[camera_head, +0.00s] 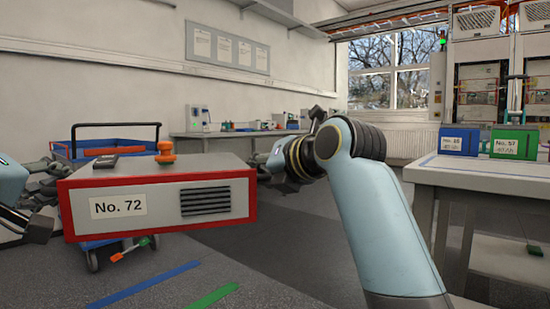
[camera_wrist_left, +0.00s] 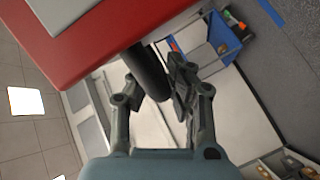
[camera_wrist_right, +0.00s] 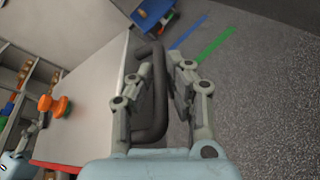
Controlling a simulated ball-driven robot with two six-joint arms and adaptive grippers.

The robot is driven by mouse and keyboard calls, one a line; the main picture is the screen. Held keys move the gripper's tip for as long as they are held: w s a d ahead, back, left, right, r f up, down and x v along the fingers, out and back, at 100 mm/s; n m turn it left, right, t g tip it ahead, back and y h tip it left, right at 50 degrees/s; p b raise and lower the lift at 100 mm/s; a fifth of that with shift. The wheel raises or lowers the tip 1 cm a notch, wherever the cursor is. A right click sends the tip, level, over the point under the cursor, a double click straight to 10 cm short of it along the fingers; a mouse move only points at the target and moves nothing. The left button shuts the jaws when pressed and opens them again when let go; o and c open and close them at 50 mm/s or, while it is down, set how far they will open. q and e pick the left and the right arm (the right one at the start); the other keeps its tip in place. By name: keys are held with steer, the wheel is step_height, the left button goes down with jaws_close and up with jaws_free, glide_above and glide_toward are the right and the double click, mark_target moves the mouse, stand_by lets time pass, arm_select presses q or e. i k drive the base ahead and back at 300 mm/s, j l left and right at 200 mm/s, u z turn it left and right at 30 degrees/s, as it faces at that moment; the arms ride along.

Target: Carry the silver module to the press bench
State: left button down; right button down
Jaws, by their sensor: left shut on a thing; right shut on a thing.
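The silver module (camera_head: 160,197), a grey box with red edges, a "No. 72" label, a vent and an orange knob on top, is held level in front of me in the head view. Its red edge (camera_wrist_left: 80,50) shows in the left wrist view, and its grey top (camera_wrist_right: 90,105) in the right one. My left gripper (camera_wrist_left: 158,82) is shut on its dark side handle (camera_wrist_left: 148,70). My right gripper (camera_wrist_right: 165,85) is shut on the opposite handle (camera_wrist_right: 155,125); in the head view my right arm partly hides it. I cannot tell which bench is the press bench.
A white-topped bench (camera_head: 480,176) at right bears a blue module (camera_head: 459,142) and a green module (camera_head: 515,143). A cart with a blue tray (camera_head: 75,152) stands behind the silver module. A long bench (camera_head: 235,134) runs along the back wall. Blue and green stripes mark the floor.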

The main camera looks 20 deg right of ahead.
mark_target(514, 167)
steer(key=z, duration=1.35)
